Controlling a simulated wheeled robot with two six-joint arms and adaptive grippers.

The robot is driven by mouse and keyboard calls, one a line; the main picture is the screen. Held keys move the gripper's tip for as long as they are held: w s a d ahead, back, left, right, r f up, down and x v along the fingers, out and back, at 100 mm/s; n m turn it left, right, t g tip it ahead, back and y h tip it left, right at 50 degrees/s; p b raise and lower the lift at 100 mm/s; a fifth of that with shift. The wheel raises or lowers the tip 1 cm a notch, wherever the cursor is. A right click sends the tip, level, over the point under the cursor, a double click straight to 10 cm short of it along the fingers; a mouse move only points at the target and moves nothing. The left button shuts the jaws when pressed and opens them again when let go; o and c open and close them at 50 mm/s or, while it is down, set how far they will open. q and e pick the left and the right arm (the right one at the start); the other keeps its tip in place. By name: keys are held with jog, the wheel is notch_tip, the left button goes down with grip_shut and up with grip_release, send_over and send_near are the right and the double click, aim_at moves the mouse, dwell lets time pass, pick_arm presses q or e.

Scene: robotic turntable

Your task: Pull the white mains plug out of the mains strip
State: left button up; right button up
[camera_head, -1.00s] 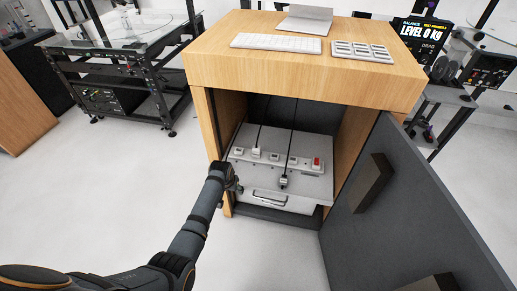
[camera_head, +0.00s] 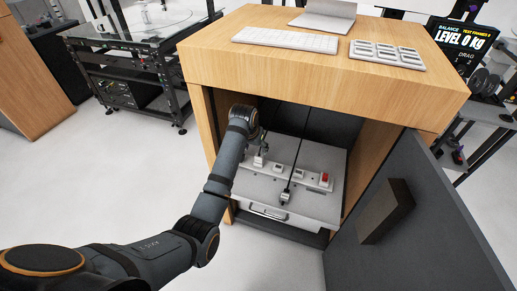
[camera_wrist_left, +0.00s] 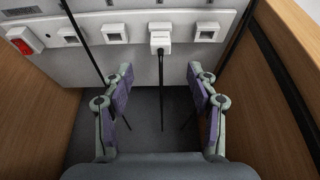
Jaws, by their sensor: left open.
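The mains strip (camera_head: 314,179) lies on a grey drawer unit inside the open wooden cabinet. The white mains plug (camera_head: 259,161) sits in a socket near its left end; in the left wrist view the plug (camera_wrist_left: 160,38) is upright in its socket with a black cable hanging from it. My left gripper (camera_head: 261,143) reaches into the cabinet close to the plug, which it partly crowds in the head view. In the left wrist view the gripper (camera_wrist_left: 161,74) is open, its fingers apart on either side of the cable and short of the plug. My right gripper does not show.
A red switch (camera_head: 325,178) is at the strip's right end. The cabinet's wooden side walls and open grey door (camera_head: 430,230) bound the space.

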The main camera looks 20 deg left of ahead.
aim_at(258, 157)
pick_arm(q)
jog(key=b+x, duration=0.1)
jog(key=x, duration=0.8)
jog(key=shift+s+a+f+b, duration=0.1)
jog(key=shift+b, duration=0.3)
jog(key=shift+w+f, duration=0.25)
jog(key=shift+f, duration=0.25)
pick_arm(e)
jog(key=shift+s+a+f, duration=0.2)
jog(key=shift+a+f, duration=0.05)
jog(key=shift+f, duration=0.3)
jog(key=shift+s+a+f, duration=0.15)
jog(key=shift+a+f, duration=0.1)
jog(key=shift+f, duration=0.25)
pick_arm(q)
jog(key=shift+c, duration=1)
grip_shut()
jog(key=shift+r+p, duration=1.3)
jog(key=shift+p, duration=0.15)
jog(key=shift+r+p, duration=0.95)
jog(key=shift+p, duration=0.2)
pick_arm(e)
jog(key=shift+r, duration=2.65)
